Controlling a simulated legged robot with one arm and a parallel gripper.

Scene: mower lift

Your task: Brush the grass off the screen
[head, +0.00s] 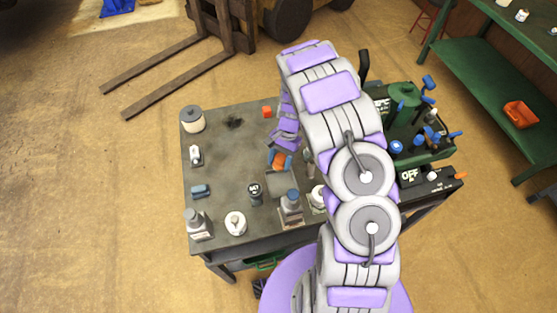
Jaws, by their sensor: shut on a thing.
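My gripper (284,148) is low over the middle of the dark workbench, at the end of my purple and grey arm. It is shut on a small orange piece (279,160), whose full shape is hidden. I cannot tell if that piece is part of a brush. A flat grey piece (283,184) shows just below it; I cannot tell whether they touch. The green mower unit (405,97) with "OFF" labels stands at the right end of the bench, partly behind my arm. I cannot make out the screen or any grass on it.
Forks (170,80) lie behind; a green shelf (500,90) stands right.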

